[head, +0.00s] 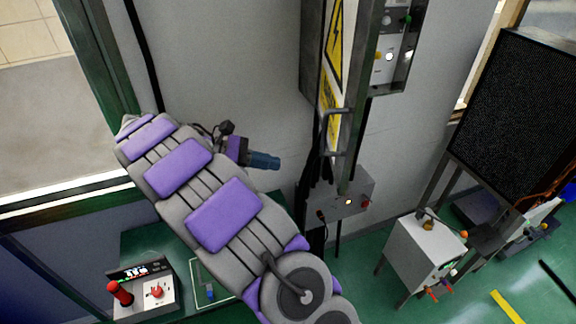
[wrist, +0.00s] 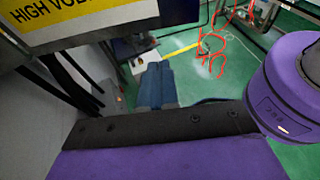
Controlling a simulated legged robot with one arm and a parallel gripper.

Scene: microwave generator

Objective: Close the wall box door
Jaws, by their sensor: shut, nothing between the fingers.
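The wall box (head: 397,60) hangs on the grey wall at the upper middle of the head view. Its door (head: 332,110) stands open, swung out from the wall and seen nearly edge-on, with yellow warning signs on it. My gripper (head: 276,161) is shut and empty, to the left of the door and apart from it in the head view. In the wrist view the blue fingers of my gripper (wrist: 157,68) are together. A yellow and white high-voltage sign (wrist: 85,18) on a dark panel, apparently the door, fills the upper left there.
A small grey box (head: 345,200) with a lit button and cables sits below the wall box. A white cabinet on legs (head: 424,250) and a black mesh panel (head: 515,115) stand at right. A control box with a red lever (head: 143,287) is at lower left.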

